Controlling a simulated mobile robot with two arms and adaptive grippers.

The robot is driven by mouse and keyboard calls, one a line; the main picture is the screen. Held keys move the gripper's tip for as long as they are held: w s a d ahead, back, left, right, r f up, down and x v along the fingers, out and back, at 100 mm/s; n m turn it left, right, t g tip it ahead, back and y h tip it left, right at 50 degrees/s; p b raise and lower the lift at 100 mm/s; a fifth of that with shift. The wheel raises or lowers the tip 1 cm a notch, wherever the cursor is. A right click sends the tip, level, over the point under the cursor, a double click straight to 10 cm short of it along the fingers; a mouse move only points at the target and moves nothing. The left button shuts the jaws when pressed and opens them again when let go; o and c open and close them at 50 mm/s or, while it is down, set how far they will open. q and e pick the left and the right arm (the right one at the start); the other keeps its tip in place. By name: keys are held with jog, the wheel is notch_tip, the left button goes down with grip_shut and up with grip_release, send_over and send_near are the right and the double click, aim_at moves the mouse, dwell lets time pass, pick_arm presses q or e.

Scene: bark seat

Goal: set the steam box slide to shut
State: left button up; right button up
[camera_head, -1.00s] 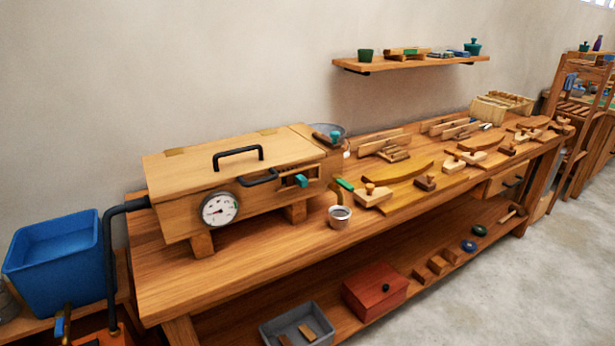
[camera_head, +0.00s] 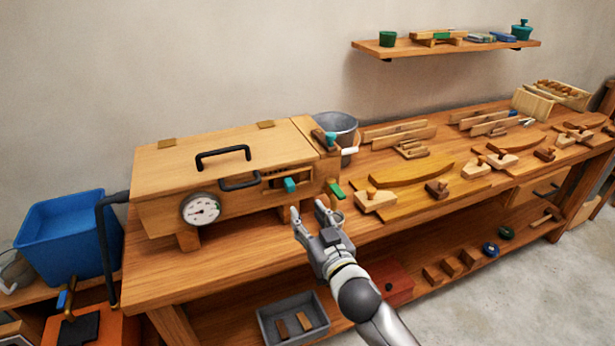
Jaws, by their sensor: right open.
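The steam box (camera_head: 155,217) is a long wooden chest on the left of the bench, with a black lid handle, a black front handle and a round dial. Its slide is a teal knob (camera_head: 290,185) in a dark slot at the right of the front face. The knob stands near the middle of the slot, with dark opening on both sides as far as I can tell. My right gripper (camera_head: 308,213) is open and empty, just below and slightly right of the knob, apart from it in the picture. My left gripper is not in view.
A metal bucket (camera_head: 345,131) stands behind the box's right end. A green-handled tool (camera_head: 336,190) and wooden clamps (camera_head: 375,200) lie right of my gripper. A blue tub (camera_head: 62,240) and black pipe (camera_head: 106,255) are at the left. Bare bench (camera_head: 240,245) lies before the box.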

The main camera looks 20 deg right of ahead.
aim_at(292, 186)
jog(key=w, duration=0.3)
jog(key=w+r+p, duration=0.1)
jog(key=w, duration=0.2)
jog(key=w+p, duration=0.1)
jog(key=w, duration=0.2)
jog(key=shift+w+a+r, duration=0.15)
jog(key=shift+a+r, duration=0.1)
jog(key=shift+r, duration=0.1)
jog(key=shift+w, duration=0.7)
grip_shut()
